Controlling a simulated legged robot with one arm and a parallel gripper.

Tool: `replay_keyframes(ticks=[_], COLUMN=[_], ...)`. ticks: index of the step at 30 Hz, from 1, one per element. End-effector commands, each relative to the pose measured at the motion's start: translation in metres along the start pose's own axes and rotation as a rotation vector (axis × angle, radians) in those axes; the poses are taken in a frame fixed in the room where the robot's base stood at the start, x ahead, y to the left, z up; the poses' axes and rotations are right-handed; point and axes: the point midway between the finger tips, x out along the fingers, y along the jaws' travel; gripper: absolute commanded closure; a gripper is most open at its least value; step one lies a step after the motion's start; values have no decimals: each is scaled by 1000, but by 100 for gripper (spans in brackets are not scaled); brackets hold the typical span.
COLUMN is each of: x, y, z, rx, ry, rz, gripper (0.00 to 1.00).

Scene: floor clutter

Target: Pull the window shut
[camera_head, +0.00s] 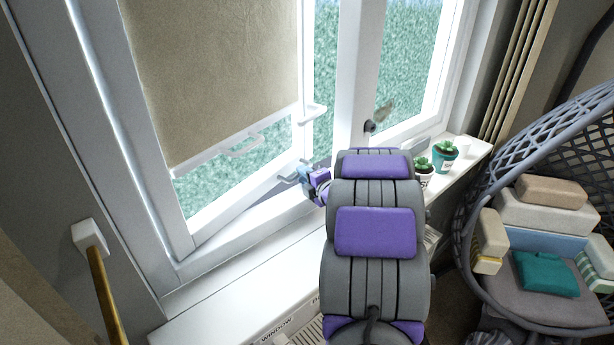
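The window (185,215) has a white frame, and its left sash carries a beige roller blind (215,75). The sash's right edge stands apart from the central post (355,70), with green outdoors showing between them. A white handle (312,114) sticks out from the sash's right edge. My arm reaches up from the bottom of the view over the sill. My gripper (297,174) is small in view, with light blue tips close to the sash's lower right corner. I cannot tell whether it touches the sash or whether its fingers are apart.
Potted plants (444,155) and a white cup (463,146) stand on the sill (235,300) right of my arm. A hanging wicker chair (470,215) with cushions fills the right side. The left part of the sill is clear.

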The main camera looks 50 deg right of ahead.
Motion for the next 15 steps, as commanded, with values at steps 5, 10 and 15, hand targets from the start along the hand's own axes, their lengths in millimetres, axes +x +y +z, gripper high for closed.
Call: replay_keyframes(ticks=[5, 10, 15], x=[1, 3, 3], y=[-1, -2, -3], z=[4, 9, 11], rx=[2, 6, 8], ry=[1, 0, -2], rz=[0, 1, 1], gripper=[77, 93, 100])
